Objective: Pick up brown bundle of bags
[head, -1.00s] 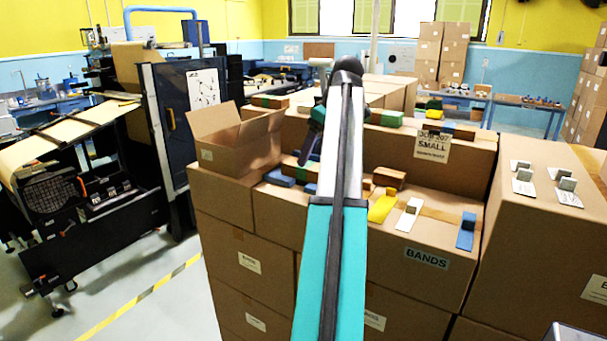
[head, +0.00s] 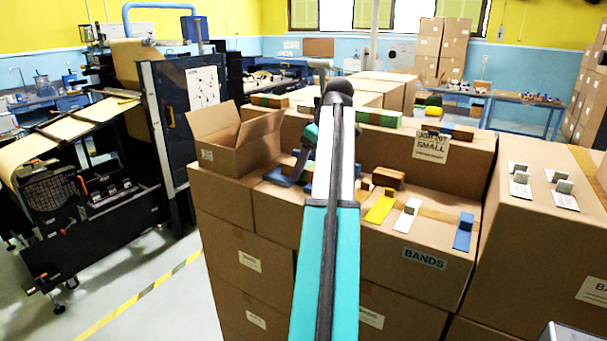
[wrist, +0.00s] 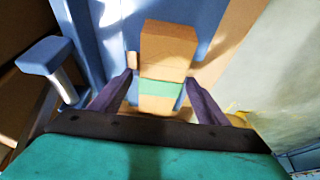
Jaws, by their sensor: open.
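A brown bundle of bags with a green band (wrist: 166,65) lies between my gripper's two purple fingers (wrist: 160,88) in the wrist view. The fingers stand apart, one on each side of it, and are open. Whether they touch it I cannot tell. In the head view my gripper (head: 300,165) is low over the left part of the box top, and my arm hides much of the area behind it. Another brown bundle (head: 388,178) lies to the right of my arm.
A blue bundle (head: 278,178) lies left of my gripper. An open carton (head: 240,150) stands beyond it to the left. Yellow (head: 381,207), white (head: 407,214) and blue (head: 464,232) bands lie on the right of the box top. A higher box row stands behind.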

